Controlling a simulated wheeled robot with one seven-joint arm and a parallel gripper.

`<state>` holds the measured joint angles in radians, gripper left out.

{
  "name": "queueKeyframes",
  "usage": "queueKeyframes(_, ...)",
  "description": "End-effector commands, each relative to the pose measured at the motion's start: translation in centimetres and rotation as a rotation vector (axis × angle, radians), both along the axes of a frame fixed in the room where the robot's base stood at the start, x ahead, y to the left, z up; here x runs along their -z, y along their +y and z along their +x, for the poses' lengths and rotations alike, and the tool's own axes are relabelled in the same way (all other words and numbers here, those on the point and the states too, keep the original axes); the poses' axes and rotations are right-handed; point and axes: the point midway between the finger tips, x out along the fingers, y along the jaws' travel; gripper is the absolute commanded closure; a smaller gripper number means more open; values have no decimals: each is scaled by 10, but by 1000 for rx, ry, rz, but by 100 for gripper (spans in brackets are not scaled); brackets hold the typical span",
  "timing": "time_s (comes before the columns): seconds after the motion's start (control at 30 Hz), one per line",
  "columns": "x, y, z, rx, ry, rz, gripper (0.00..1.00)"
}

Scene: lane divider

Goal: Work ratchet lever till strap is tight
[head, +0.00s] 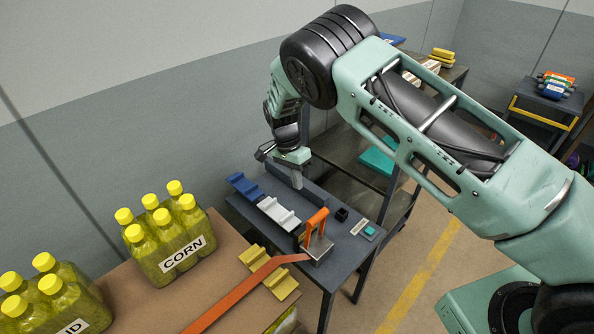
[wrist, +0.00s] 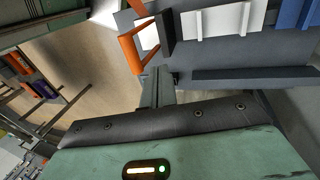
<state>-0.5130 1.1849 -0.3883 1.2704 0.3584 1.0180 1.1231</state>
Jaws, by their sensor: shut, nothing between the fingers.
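The ratchet (head: 318,247) is a grey metal block on the dark table, with an upright orange lever (head: 316,222). The lever also shows in the wrist view (wrist: 131,52) as an orange frame. A flat orange strap (head: 235,297) runs from the ratchet to the lower left across the brown surface; I cannot tell how taut it is. My gripper (head: 298,184) is shut and empty, pointing down above the table's back part, behind the lever and apart from it in the head view. Its closed fingers show in the wrist view (wrist: 157,82), near the lever frame.
A small black block (head: 341,214) and a teal piece (head: 369,231) lie right of the ratchet. Bottle packs (head: 172,238) stand at left. A shelf rack stands behind the table.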

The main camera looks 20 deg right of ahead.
Motion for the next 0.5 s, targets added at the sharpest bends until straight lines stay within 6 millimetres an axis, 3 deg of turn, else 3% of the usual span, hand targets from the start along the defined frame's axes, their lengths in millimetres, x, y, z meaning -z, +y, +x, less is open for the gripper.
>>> queueKeyframes(0.27, 52, -9, -14, 1, 4, -3, 100)
queueKeyframes(0.5, 59, -23, -40, 1, 2, -1, 100)
